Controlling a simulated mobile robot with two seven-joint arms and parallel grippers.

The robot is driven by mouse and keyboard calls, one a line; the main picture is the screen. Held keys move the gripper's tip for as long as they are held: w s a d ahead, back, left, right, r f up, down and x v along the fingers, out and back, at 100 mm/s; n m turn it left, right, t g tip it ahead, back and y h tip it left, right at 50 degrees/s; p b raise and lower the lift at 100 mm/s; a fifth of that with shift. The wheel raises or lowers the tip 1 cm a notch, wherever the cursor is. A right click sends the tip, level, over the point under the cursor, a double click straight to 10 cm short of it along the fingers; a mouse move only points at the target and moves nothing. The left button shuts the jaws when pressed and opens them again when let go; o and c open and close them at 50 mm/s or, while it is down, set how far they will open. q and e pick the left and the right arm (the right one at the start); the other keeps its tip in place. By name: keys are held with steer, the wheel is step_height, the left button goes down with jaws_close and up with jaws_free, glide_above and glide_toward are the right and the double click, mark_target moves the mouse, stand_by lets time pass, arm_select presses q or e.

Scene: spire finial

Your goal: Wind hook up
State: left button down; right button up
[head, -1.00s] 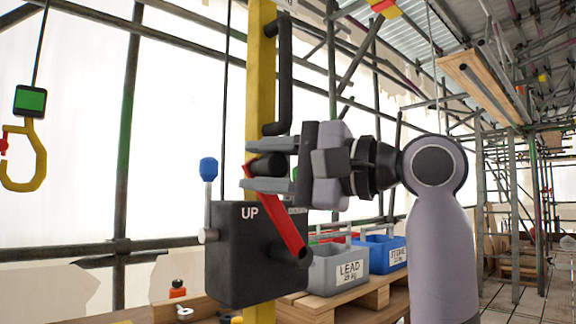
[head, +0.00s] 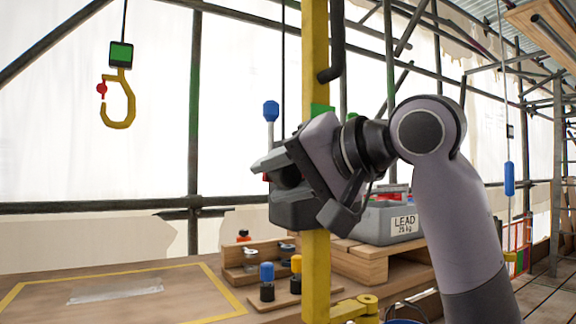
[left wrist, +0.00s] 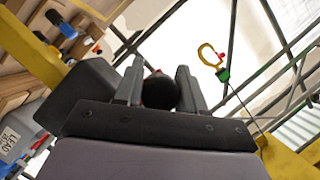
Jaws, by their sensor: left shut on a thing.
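The yellow hook (head: 128,105), with a red latch, hangs from a black block with a green face (head: 121,54) at the upper left. It also shows in the left wrist view (left wrist: 209,54). The dark winch box (head: 292,212) is on the yellow post (head: 315,60), mostly hidden by my left gripper. My left gripper (head: 275,170) is in front of the box, shut on the dark round crank handle, which shows between the fingers in the left wrist view (left wrist: 158,92). A lever with a blue knob (head: 270,110) stands upright beside the box.
A wooden bench (head: 190,300) carries a yellow-outlined area with a silvery strip, small blue and yellow knobbed parts (head: 267,285) and a grey LEAD bin (head: 385,222) on a pallet. Scaffold poles stand behind. The space under the hook is clear.

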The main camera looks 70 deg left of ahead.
arm_select(q)
steer(key=shift+f+n+t+b, duration=0.3)
steer(key=shift+f+n+b, duration=0.1)
steer(key=shift+f, duration=0.6)
arm_select(e)
steer(key=shift+w+a+f+y, duration=0.2)
steer(key=shift+a+y, duration=0.1)
steer(key=shift+a, duration=0.1)
steer(key=shift+s, duration=0.1)
arm_select(q)
steer(key=c, duration=0.7)
jaws_free()
steer(key=shift+c, duration=0.2)
steer(key=p+v, duration=0.1)
steer(key=v, duration=0.5)
steer(key=shift+w+d+r+p, duration=0.1)
steer(key=shift+d+r+p, duration=0.1)
steer(key=shift+p, duration=0.15)
steer(key=shift+w+d, duration=0.15)
steer(key=shift+d, duration=0.15)
arm_select(e)
steer(key=shift+s+d+r+h, duration=0.1)
steer(key=shift+s+d+h, duration=0.1)
steer(key=shift+d, duration=0.15)
steer(key=shift+s+d+h, duration=0.1)
steer(key=shift+d+h, duration=0.1)
steer(key=shift+d, duration=0.15)
